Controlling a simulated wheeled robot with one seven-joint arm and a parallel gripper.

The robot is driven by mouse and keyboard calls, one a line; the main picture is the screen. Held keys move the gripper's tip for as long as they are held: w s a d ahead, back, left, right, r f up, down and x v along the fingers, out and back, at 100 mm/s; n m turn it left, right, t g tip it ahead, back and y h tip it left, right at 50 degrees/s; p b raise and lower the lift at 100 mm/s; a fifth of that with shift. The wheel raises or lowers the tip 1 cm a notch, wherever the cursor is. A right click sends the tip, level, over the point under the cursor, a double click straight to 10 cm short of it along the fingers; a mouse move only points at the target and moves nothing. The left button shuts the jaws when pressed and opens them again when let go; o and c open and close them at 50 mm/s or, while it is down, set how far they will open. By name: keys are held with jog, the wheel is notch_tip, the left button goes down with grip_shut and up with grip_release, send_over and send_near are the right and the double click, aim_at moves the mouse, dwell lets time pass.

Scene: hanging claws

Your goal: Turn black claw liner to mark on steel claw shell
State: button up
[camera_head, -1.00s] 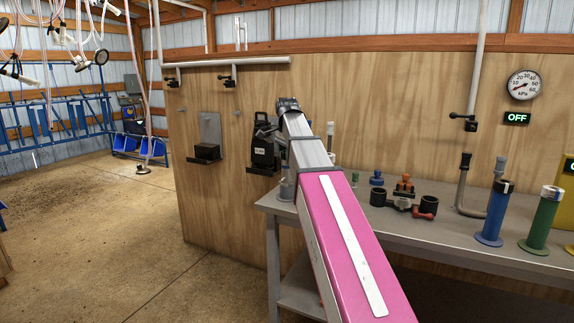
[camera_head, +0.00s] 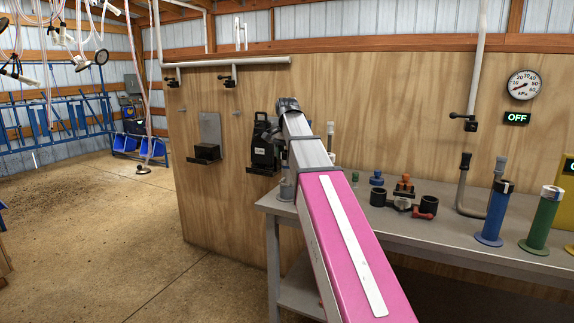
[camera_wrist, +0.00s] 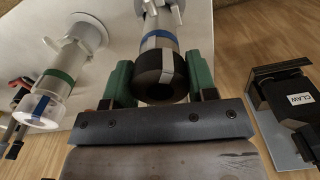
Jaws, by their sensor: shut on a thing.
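In the wrist view the black claw liner (camera_wrist: 158,84) sits at the near end of a steel claw shell (camera_wrist: 157,42) with a blue band. A pale grey stripe runs along the liner, right of its middle. My gripper (camera_wrist: 160,76) is shut on the liner, one green-padded finger on each side. I cannot make out a separate mark on the shell. In the head view my arm hides the gripper and this claw.
A second steel shell (camera_wrist: 62,72) with a green band and a clear liner (camera_wrist: 40,108) stands to the left in the wrist view. A black holder labelled CLAW (camera_wrist: 300,99) is at the right. The grey bench (camera_head: 450,238) carries several fittings and cylinders.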

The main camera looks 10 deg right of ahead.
jog(key=shift+n, duration=0.3)
jog(key=shift+n, duration=1.4)
jog(key=n, duration=0.3)
jog(key=o, duration=1.3)
jog(key=shift+c, duration=0.6)
jog(key=shift+r, duration=0.1)
